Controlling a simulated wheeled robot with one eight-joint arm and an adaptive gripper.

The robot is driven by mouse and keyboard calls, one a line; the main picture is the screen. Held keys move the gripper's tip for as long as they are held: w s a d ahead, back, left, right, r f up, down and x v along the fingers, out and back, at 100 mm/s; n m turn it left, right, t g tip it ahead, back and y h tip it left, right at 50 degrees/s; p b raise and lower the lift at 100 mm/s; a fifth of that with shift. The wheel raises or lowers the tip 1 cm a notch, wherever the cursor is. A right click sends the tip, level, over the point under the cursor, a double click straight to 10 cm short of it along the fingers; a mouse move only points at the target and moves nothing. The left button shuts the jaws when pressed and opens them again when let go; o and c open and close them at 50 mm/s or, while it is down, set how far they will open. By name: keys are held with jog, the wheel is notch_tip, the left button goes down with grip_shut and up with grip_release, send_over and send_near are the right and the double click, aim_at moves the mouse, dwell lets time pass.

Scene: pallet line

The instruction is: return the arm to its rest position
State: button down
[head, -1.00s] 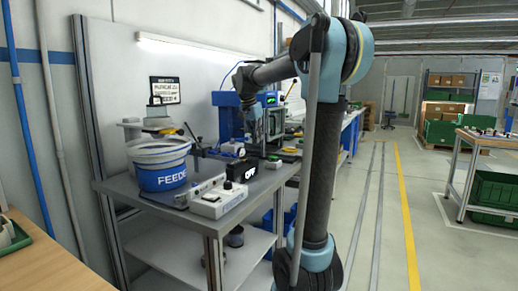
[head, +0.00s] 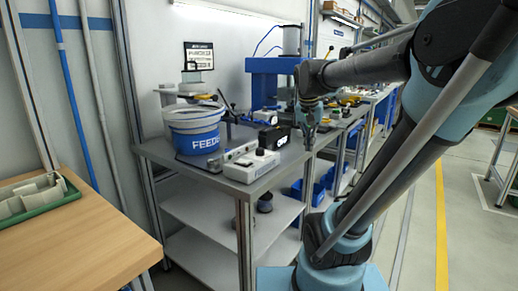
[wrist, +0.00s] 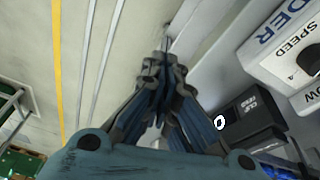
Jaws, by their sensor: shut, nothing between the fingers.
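My arm reaches in from the right side of the head view, bent at a high elbow. My gripper (head: 309,141) hangs down at the arm's end, near the right edge of the grey workbench (head: 268,181). In the wrist view my gripper (wrist: 163,62) has its fingertips together with nothing between them. Below it show the pale floor and the bench edge. Whether the fingertips are over the bench or just beside it I cannot tell.
On the bench stand a white-and-blue feeder bowl (head: 196,130), a white control box (head: 250,164) and a black box (head: 273,137); the black box also shows in the wrist view (wrist: 252,118). A blue press frame (head: 262,83) stands behind. A wooden table (head: 95,235) is front left.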

jog(key=s+f+n+y, duration=0.1)
jog(key=s+f+n, duration=0.3)
jog(key=s+f, duration=1.2)
notch_tip(320, 180, down, 2)
jog(key=shift+s+d+f+n, duration=0.15)
jog(key=shift+s+d+n, duration=0.15)
jog(key=shift+s, duration=0.05)
